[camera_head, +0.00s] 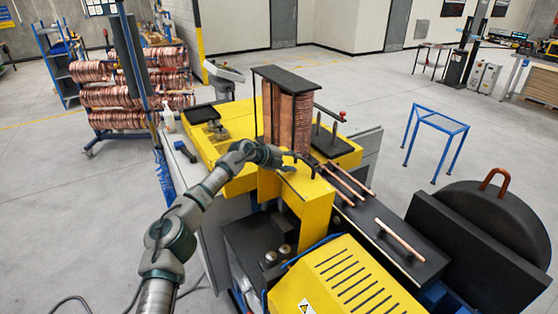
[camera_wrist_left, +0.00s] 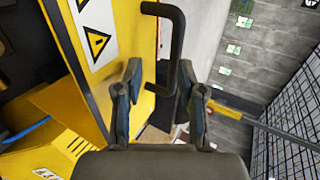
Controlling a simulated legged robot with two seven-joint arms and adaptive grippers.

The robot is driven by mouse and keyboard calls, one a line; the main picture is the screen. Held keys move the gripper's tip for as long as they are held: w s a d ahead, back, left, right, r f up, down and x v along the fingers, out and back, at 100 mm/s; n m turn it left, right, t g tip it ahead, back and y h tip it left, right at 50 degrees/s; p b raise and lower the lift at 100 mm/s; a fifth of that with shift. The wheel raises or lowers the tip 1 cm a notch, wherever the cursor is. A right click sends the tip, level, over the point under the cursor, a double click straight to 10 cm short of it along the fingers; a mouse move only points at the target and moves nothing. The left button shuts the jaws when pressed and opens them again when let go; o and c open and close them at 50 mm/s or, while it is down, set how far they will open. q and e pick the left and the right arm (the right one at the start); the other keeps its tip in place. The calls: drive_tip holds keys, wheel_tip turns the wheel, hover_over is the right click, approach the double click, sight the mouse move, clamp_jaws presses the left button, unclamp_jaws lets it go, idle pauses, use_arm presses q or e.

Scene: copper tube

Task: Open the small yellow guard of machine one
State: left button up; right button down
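My left gripper (camera_head: 299,163) reaches in from the left over the yellow machine in the head view. In the left wrist view its two dark fingers (camera_wrist_left: 165,82) are spread apart, with nothing visibly clamped. A black bar handle (camera_wrist_left: 178,45) stands ahead of the fingers and its lower end appears between them. The handle is beside a yellow panel (camera_wrist_left: 138,28) with warning labels, which seems to be the small guard. In the head view a yellow upright box (camera_head: 308,208) is below the gripper. Whether a finger touches the handle cannot be told. My right gripper is out of view.
A tall copper stack (camera_head: 290,122) stands behind the gripper. Copper tubes (camera_head: 345,182) lie to its right, and another tube (camera_head: 400,238) rests on a dark bed. A slotted yellow cover (camera_head: 345,282) is in front. A blue frame stand (camera_head: 437,122) stands on open floor.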

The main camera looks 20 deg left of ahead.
use_arm(q)
drive_tip(key=v, duration=0.9)
drive_tip(key=shift+f, duration=0.15)
drive_tip(key=shift+a, duration=0.1)
